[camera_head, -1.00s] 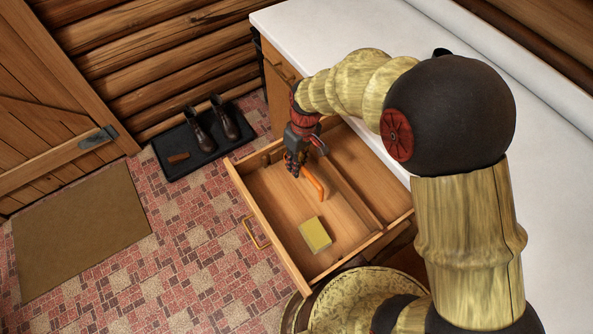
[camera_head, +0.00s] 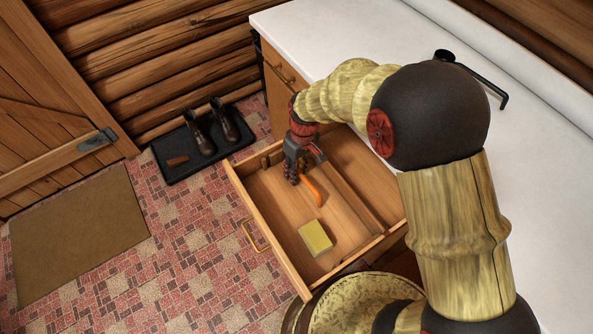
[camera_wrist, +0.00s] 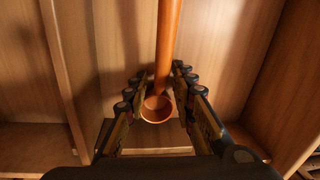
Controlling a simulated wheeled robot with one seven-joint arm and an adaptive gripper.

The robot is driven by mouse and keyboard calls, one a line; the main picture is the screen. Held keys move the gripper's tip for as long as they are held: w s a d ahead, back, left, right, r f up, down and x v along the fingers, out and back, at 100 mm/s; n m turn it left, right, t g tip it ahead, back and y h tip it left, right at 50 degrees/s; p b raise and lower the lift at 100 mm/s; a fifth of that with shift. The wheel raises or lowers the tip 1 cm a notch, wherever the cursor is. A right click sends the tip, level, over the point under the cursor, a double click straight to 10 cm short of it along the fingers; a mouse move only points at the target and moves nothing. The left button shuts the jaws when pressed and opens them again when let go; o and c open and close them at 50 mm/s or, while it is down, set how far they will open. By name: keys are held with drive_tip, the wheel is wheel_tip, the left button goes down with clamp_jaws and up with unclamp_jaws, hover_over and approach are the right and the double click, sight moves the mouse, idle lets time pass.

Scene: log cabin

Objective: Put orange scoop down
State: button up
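The orange scoop (camera_head: 312,192) is low inside the open wooden drawer (camera_head: 265,226), its handle slanting down to the right from my gripper. In the wrist view its round bowl (camera_wrist: 157,109) sits between the dark fingers, and its handle runs up out of the picture. My gripper (camera_head: 293,177) points down into the drawer and is closed around the bowl end of the scoop, with a finger close on each side. The fingers hide part of the scoop in the head view. I cannot tell whether the scoop touches the drawer bottom.
A yellow sponge-like block (camera_head: 315,238) lies in the drawer, nearer than the scoop. A wooden divider (camera_head: 347,196) runs along the drawer. A white counter (camera_head: 320,35) stands above it, with a black-handled item (camera_head: 475,73) on top. Boots (camera_head: 200,136) stand on a black tray.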

drive_tip(key=shift+o, duration=0.7)
drive_tip(key=shift+r, duration=0.1)
drive_tip(key=d+r+m+t+p, duration=0.15)
drive_tip(key=d+r, duration=0.25)
drive_tip(key=r, duration=0.7)
drive_tip(key=d+r+m+p, duration=0.1)
drive_tip(key=d+r+p, duration=0.25)
drive_tip(key=r, duration=0.75)
drive_tip(key=s+d+r+m+t, duration=0.2)
drive_tip(key=s+d+r+m, duration=0.1)
drive_tip(key=s+d+r, duration=0.3)
drive_tip(key=s+d+r+m+t+h+b, duration=0.1)
drive_tip(key=s+d+r+m+t, duration=0.2)
drive_tip(key=s+d, duration=0.6)
drive_tip(key=v, duration=0.3)
drive_tip(key=shift+s, duration=0.35)
drive_tip(key=shift+a+r+m, duration=0.1)
drive_tip(key=shift+m, duration=0.15)
